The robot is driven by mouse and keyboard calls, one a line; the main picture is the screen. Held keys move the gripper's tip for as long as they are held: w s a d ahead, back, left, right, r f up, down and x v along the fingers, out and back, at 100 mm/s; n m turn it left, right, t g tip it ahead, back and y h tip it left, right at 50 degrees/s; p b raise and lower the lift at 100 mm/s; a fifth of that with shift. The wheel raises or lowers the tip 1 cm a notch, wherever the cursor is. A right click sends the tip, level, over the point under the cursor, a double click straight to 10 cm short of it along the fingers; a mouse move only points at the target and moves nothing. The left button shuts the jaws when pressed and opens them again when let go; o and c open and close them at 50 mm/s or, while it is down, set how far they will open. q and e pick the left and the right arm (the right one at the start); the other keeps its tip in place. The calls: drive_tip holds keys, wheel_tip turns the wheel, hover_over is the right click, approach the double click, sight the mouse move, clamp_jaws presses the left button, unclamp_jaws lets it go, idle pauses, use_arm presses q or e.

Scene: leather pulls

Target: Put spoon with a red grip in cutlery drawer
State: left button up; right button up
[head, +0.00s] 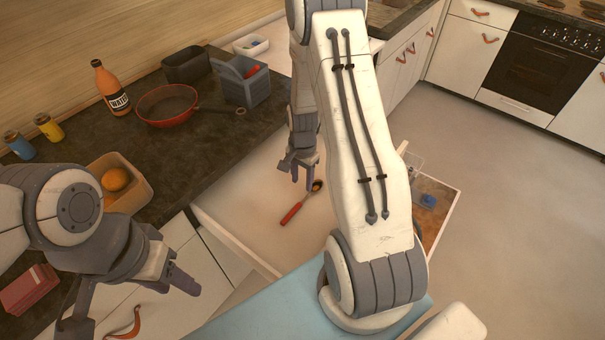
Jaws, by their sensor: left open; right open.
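My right gripper (299,168) is open and empty, pointing down just beside the bowl end of the spoon. I cannot tell its exact height above the spoon. My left gripper (132,300) is open and empty at the lower left, in front of the cabinet fronts. My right arm hides much of the middle, including the right part of the drawer area.
On the dark counter (190,160) stand an orange bottle (111,88), a red pan (167,105), a grey crate (240,82) and a box with an orange (116,180). A white-rimmed tray or drawer (452,203) holds a blue item. Floor at right is clear.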

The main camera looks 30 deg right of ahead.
drive_tip(key=s+a+r+n, duration=0.3)
drive_tip(key=a+r+n, duration=0.5)
drive_tip(key=a+r, duration=0.65)
drive_tip(key=s+a+r+n, duration=0.4)
drive_tip(key=s+a+n, duration=0.1)
drive_tip(key=s, duration=0.4)
drive_tip(key=s+a+r+n, duration=0.4)
drive_tip(key=s+a+n, duration=0.2)
drive_tip(key=s+n, duration=0.2)
drive_tip(key=shift+s+a+n+y, duration=0.15)
drive_tip(key=shift+s+n+y, duration=0.15)
drive_tip(key=shift+s+y, duration=0.1)
drive_tip(key=shift+w, duration=0.1)
